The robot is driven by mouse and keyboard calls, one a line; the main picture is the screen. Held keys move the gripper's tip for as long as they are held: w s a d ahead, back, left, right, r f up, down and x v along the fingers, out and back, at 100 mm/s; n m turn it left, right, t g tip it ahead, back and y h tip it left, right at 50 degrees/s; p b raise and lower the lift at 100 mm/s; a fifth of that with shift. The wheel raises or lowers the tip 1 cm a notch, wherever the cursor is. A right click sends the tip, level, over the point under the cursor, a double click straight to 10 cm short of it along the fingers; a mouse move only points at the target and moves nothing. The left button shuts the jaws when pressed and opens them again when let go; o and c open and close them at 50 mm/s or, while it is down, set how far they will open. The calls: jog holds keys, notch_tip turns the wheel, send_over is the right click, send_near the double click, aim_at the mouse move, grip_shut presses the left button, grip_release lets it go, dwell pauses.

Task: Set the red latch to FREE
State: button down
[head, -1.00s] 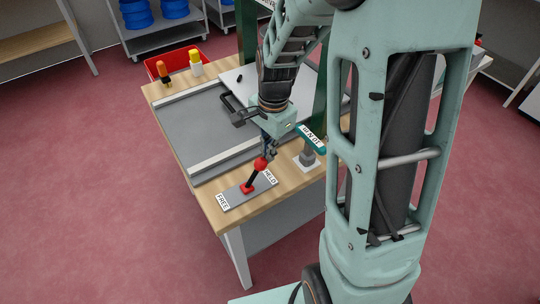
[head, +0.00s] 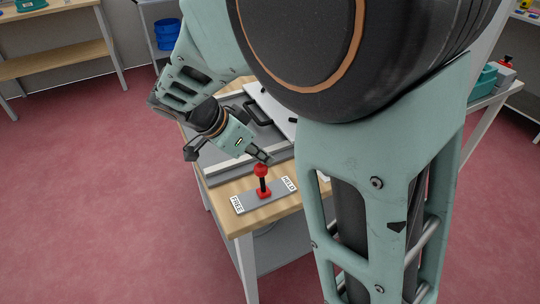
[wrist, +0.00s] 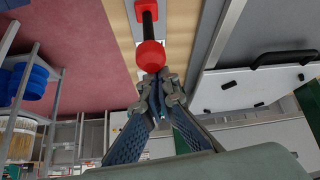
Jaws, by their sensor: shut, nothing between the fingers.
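The red latch has a red ball knob (head: 262,170) on a black lever, rising from a red pivot (head: 264,193) on a grey plate (head: 250,202). The FREE label (head: 237,205) is at the plate's left end and the HELD label (head: 289,184) at its right end. The lever looks nearly upright in the head view. My gripper (head: 267,159) is just above and behind the knob, shut and empty. In the wrist view its closed fingertips (wrist: 160,80) are at the edge of the knob (wrist: 150,55). I cannot tell whether they touch it.
The latch plate lies on the near end of a wooden bench (head: 235,225). Beyond it is a grey bed, and a white board with a dark handle (wrist: 268,60). My arm hides the bench's right side in the head view. Red floor is open to the left.

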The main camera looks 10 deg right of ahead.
jog(key=s+a+f+t+h+b, duration=0.1)
jog(key=a+h+b, duration=0.3)
jog(key=b, duration=0.4)
jog(key=shift+s+a+f+t+h, duration=0.3)
jog(key=shift+s+a+h, duration=0.1)
jog(key=shift+a, duration=0.45)
jog(key=shift+s+a+f, duration=0.1)
jog(key=shift+a+f, duration=0.05)
jog(key=shift+a, duration=0.05)
